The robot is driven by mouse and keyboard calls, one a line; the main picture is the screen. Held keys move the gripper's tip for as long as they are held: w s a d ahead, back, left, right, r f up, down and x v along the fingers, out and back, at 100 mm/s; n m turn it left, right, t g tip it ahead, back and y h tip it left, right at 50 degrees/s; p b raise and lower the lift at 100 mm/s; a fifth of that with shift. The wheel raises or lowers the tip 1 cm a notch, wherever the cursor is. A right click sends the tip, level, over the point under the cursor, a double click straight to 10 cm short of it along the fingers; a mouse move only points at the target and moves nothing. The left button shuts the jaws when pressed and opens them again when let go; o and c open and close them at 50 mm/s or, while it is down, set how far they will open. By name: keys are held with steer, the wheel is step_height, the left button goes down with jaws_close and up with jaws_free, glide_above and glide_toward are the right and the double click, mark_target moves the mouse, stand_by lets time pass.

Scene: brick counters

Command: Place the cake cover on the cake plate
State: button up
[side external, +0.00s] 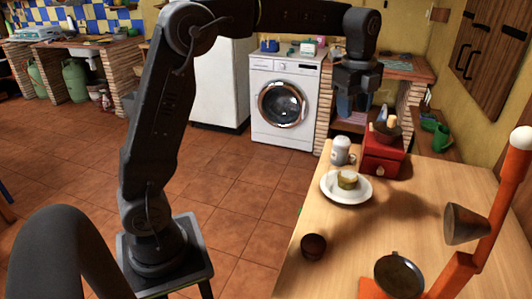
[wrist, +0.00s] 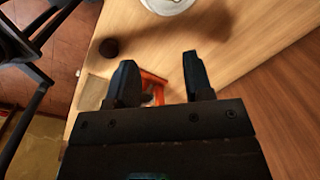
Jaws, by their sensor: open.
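A white plate (side external: 346,197) lies on the wooden table with a small yellowish cake (side external: 347,179) on it. Part of the plate also shows at the top edge of the wrist view (wrist: 167,6). I cannot make out a cake cover for certain in either view. A small silvery-grey shaker-like thing (side external: 341,151) stands behind the plate. My gripper (side external: 357,98) is raised above the far end of the table, its fingers pointing down. In the wrist view its two fingers (wrist: 160,70) are spread apart with nothing held between them.
A red box grinder (side external: 383,155) stands behind the plate. A small brown bowl (side external: 313,246) sits near the table's left edge. An orange stand (side external: 497,200) with a dark cone (side external: 466,223) and a dark pan (side external: 398,274) occupies the near right. The table's middle is clear.

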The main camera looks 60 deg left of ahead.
steer(key=s+d+r+n+t, duration=0.25)
steer(key=s+n, duration=0.65)
steer(key=s, duration=0.6)
steer(key=s+d+f+n+t, duration=0.2)
steer(key=s+f+n, duration=0.4)
steer(key=s, duration=0.5)
steer(key=n, duration=0.2)
steer(key=shift+s+f+n, duration=0.15)
steer(key=shift+f+n, duration=0.2)
steer(key=shift+n, duration=0.05)
steer(key=shift+d, duration=0.1)
